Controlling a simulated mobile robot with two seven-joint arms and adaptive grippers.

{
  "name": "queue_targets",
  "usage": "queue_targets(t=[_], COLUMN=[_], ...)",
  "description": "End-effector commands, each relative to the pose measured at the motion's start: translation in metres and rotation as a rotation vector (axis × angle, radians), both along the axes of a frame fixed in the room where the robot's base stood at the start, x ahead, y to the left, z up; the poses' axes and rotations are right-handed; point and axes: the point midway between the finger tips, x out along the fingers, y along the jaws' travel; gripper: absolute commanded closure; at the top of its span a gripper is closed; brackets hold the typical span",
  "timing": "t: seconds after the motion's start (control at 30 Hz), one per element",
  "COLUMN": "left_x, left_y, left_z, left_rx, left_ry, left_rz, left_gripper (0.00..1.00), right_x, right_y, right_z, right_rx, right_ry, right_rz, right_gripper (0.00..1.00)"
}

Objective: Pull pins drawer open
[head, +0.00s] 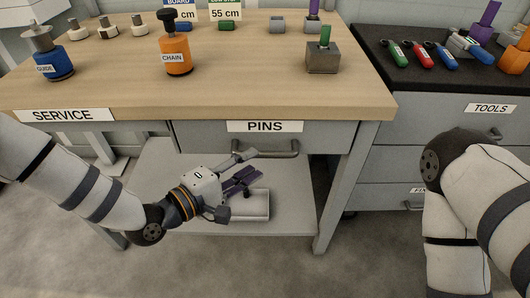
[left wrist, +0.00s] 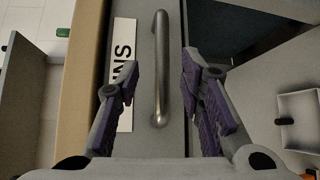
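The pins drawer (head: 325,137) is a grey drawer under the wooden bench top, with a white PINS label (head: 265,127) above its handle. It looks closed. Its metal bar handle (head: 268,153) also shows in the left wrist view (left wrist: 161,70). My left gripper (head: 246,170) is just below and in front of the handle. In the left wrist view its purple-padded fingers (left wrist: 166,85) are spread apart, with the handle between them in the picture and no visible contact. My right arm shows at the right, but its gripper is out of view.
The wooden bench top (head: 110,78) holds an orange CHAIN piece (head: 174,55), a blue GUIDE piece (head: 52,65) and a grey block (head: 322,58). A lower shelf (head: 290,205) carries a white tray (head: 258,207). A TOOLS cabinet (head: 440,130) stands at the right.

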Motion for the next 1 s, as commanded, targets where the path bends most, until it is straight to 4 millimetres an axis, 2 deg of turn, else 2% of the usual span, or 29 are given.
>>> queue_targets(t=[0.1, 0.23, 0.37, 0.6, 0.63, 0.77, 0.8, 1.0], left_x=[0.019, 0.035, 0.043, 0.044, 0.044, 0.044, 0.044, 0.044], left_y=[-0.021, -0.037, -0.045, -0.046, -0.046, -0.046, -0.046, -0.046], left_z=[-0.006, -0.010, -0.011, -0.011, -0.011, -0.011, -0.011, -0.011], left_rx=[0.002, 0.003, 0.004, 0.004, 0.004, 0.004, 0.004, 0.003], left_ry=[0.001, 0.002, 0.004, 0.004, 0.004, 0.004, 0.004, 0.004], left_rz=[-0.003, -0.002, 0.000, -0.001, -0.001, -0.001, 0.000, 0.000], left_gripper=[0.65, 0.65, 0.65, 0.65, 0.68, 0.97, 1.00, 1.00], right_x=[-0.002, -0.003, -0.003, -0.003, -0.003, -0.003, -0.003, -0.003], right_y=[0.000, 0.000, 0.000, 0.000, 0.000, 0.000, 0.000, 0.000], right_z=[-0.002, -0.003, -0.004, -0.004, -0.004, -0.004, -0.004, -0.004], right_rx=[0.001, 0.001, 0.001, 0.001, 0.001, 0.001, 0.001, 0.001], right_ry=[0.005, 0.009, 0.010, 0.010, 0.010, 0.010, 0.010, 0.010], right_rz=[0.001, 0.001, 0.001, 0.001, 0.001, 0.001, 0.001, 0.001], right_gripper=[0.60, 0.60, 0.60, 0.60, 0.60, 0.60, 0.60, 0.60])
